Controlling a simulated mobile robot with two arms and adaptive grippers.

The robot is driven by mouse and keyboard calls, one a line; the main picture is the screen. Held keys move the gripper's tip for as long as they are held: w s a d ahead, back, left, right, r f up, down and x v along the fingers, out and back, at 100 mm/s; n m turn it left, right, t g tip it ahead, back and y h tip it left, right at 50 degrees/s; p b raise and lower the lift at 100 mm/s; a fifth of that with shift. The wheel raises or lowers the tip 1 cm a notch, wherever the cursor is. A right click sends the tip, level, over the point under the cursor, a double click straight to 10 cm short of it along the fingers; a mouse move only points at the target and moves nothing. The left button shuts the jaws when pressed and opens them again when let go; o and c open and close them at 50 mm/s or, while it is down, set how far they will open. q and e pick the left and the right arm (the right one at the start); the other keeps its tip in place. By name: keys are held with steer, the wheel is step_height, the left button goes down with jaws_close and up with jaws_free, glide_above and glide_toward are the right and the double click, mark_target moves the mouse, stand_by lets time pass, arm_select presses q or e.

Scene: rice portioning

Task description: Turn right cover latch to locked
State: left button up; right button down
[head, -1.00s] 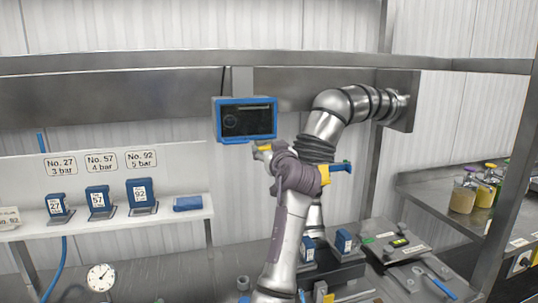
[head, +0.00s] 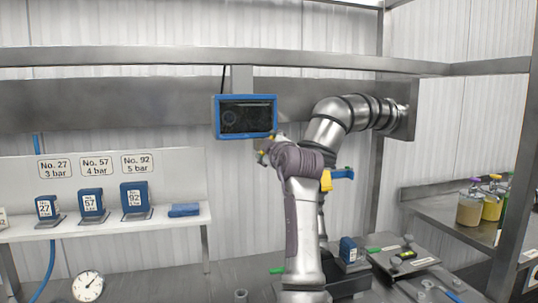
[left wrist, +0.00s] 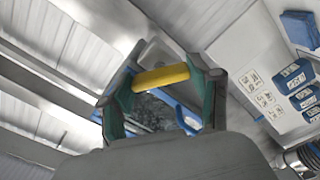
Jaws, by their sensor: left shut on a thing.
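My left gripper (head: 265,148) is at mid-picture in the head view, just below and in front of a blue-framed screen (head: 246,118). In the left wrist view its two green-padded fingers (left wrist: 163,92) are closed on a yellow bar (left wrist: 160,76), which spans between them. The blue-framed dark screen (left wrist: 160,112) shows behind the bar. I cannot tell from these frames what the yellow bar is fixed to. A blue lever (head: 343,173) with a yellow part (head: 326,181) beside it shows right of my arm. No cover latch is clearly recognisable. My right gripper is not in view.
A shelf (head: 110,225) at left holds several blue numbered boxes. A thick silver jointed pipe or arm (head: 350,108) runs from the back beam behind my arm. Plates (head: 410,258) lie on the bench at right, with jars (head: 470,207) beyond. A gauge (head: 88,286) sits at lower left.

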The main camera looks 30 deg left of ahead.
arm_select(q)
steer(key=shift+f+n+b, duration=0.1)
steer(key=shift+n+b, duration=0.45)
steer(key=shift+n, duration=2.65)
steer(key=o, duration=1.1)
steer(key=shift+o, duration=0.2)
